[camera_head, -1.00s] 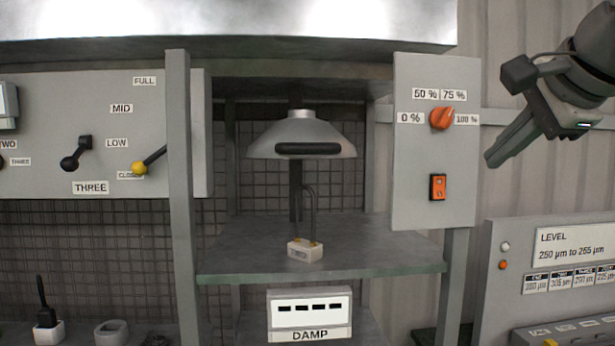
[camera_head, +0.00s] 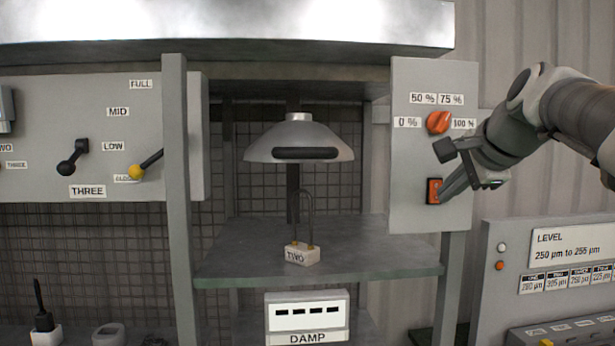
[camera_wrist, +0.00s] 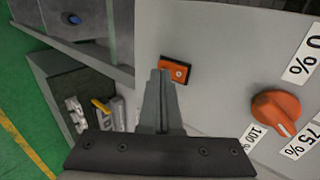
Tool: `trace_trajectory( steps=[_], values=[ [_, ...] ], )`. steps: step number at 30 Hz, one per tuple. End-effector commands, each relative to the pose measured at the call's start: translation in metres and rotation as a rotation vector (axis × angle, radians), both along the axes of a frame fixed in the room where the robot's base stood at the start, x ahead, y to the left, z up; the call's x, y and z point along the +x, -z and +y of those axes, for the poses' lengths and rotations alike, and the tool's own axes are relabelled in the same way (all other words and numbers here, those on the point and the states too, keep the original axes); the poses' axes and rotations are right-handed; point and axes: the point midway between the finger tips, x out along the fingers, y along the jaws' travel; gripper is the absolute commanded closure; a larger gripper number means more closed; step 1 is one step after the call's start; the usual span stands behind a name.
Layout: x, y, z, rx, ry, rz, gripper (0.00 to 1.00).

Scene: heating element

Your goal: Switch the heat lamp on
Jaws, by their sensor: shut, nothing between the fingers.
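The heat lamp (camera_head: 300,140), a grey metal hood with a dark slot, hangs above the shelf. The control panel (camera_head: 410,160) right of it carries an orange rocker switch (camera_head: 433,191) in a dark frame. Above the switch is an orange dial (camera_head: 438,122) marked 0 % to 100 %. My gripper (camera_head: 443,198) is shut and empty, with its tips at the switch's right edge. In the wrist view the fingertips (camera_wrist: 160,75) overlap the left part of the switch (camera_wrist: 177,70). I cannot tell whether they touch it. The dial (camera_wrist: 276,112) stands clear to the right.
A white block labelled TWO (camera_head: 301,255) with a thin wire loop stands on the shelf (camera_head: 370,260) under the lamp. A grey post (camera_head: 176,200) stands left of the shelf. A LEVEL panel (camera_head: 550,270) is at the lower right. A lever panel (camera_head: 40,130) is at the left.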

Motion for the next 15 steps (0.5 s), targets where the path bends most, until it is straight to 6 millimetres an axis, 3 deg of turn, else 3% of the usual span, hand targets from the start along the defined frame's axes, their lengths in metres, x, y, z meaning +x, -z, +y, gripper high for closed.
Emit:
trace_trajectory(
  steps=[15],
  values=[
    [0.0095,0.0014,0.0005,0.000,0.000,0.000,1.00]
  ],
)
